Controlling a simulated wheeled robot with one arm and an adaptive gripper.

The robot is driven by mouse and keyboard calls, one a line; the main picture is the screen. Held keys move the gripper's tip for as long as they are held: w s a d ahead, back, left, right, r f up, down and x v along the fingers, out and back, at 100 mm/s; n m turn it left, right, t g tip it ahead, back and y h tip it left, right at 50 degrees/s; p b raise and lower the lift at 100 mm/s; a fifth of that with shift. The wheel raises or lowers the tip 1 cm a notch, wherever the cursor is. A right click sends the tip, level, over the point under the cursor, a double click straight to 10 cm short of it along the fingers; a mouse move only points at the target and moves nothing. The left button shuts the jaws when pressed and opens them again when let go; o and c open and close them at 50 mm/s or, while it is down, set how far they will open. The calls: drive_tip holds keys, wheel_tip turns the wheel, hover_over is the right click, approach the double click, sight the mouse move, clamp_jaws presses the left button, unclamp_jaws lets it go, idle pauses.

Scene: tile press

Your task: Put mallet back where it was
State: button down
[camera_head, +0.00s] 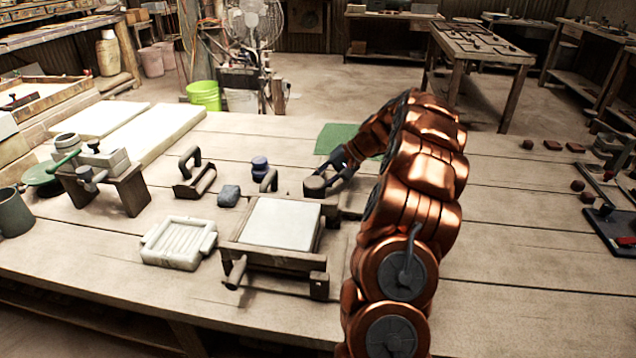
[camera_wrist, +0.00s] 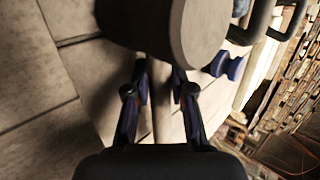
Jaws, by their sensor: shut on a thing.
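The mallet has a thick grey-brown cylindrical head (camera_head: 314,187) and a thinner handle. In the wrist view its head (camera_wrist: 165,28) fills the top middle, and the handle (camera_wrist: 161,112) runs down between my fingers. My gripper (camera_head: 340,168) is shut on the mallet's handle, at the far right of the tile press (camera_head: 272,260). The mallet head appears just beyond the press's back right corner; I cannot tell whether it touches the table. The wrist view shows my gripper (camera_wrist: 159,92) with a finger on each side of the handle.
A green mat (camera_head: 333,138) lies behind my gripper, partly hidden by my arm. A dark blue jar (camera_head: 260,165), a grey sponge-like block (camera_head: 229,195), a handled tool (camera_head: 193,184) and a white mould (camera_head: 178,243) stand left. The table (camera_head: 500,230) right of my arm has free room.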

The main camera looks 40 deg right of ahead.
drive_tip(key=c, duration=1)
unclamp_jaws()
drive_tip(key=p+v, duration=0.1)
drive_tip(key=v, duration=1.1)
drive_tip(key=shift+r, duration=0.1)
